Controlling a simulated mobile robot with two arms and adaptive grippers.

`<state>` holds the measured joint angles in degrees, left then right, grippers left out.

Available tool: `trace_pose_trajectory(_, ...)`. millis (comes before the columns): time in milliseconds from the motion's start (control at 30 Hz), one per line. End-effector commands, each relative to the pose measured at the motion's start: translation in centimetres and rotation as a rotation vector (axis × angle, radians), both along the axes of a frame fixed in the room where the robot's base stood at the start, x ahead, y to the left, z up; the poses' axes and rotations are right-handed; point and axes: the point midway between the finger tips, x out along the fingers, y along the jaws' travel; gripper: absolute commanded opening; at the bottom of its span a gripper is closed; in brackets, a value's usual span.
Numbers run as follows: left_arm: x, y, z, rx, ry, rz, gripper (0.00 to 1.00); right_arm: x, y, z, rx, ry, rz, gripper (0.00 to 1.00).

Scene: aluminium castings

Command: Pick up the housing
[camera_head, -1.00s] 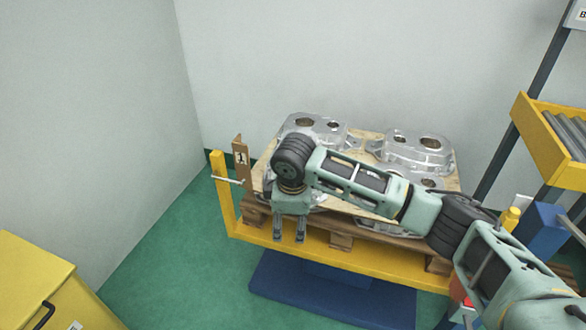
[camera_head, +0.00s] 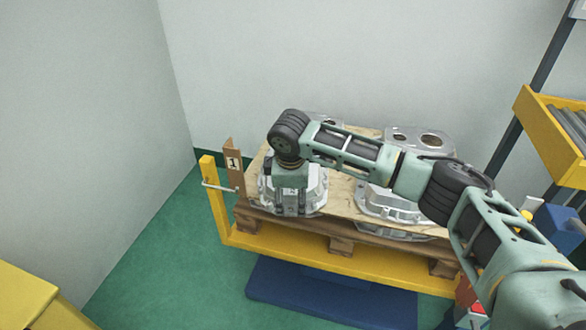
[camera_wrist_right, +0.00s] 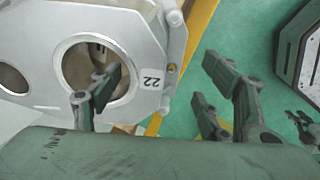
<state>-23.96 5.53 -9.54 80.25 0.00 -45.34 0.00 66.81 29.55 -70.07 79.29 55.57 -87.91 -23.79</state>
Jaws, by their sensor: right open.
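Silver cast housings stand on a wooden pallet (camera_head: 340,238). The front-left housing (camera_head: 312,197) is partly hidden behind my right gripper (camera_head: 291,205), which hangs over it with fingers down. In the right wrist view this housing (camera_wrist_right: 100,20) shows a large round bore, a smaller hole and a label "22". My right gripper (camera_wrist_right: 165,95) is open there; one finger side lies over the bore and the other lies outside the housing's edge, over the green floor. I cannot tell whether the fingers touch it. My left gripper is not in view.
More housings stand at the front right (camera_head: 395,205) and back right (camera_head: 425,140); another at the back left is mostly hidden by my arm. A yellow frame (camera_head: 300,256) with a brown "1" plate (camera_head: 232,163) borders the pallet. A roller conveyor (camera_head: 560,130) stands at the right.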

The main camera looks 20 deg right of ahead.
Motion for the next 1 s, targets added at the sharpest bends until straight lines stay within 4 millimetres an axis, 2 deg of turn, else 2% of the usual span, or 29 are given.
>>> trace_pose_trajectory(100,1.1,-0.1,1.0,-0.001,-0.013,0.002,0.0,0.3,-0.4,-2.1,-0.001,0.002,-0.001,0.7)
trace_pose_trajectory(233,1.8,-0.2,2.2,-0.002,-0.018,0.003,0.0,0.7,-0.6,-3.7,-0.001,0.002,-0.001,0.7)
trace_pose_trajectory(567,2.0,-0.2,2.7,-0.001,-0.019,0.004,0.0,0.9,-0.6,-4.3,0.001,0.0,0.0,0.69)
trace_pose_trajectory(1000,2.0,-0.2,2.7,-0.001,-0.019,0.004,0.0,0.9,-0.6,-4.2,0.0,0.0,0.0,0.31)
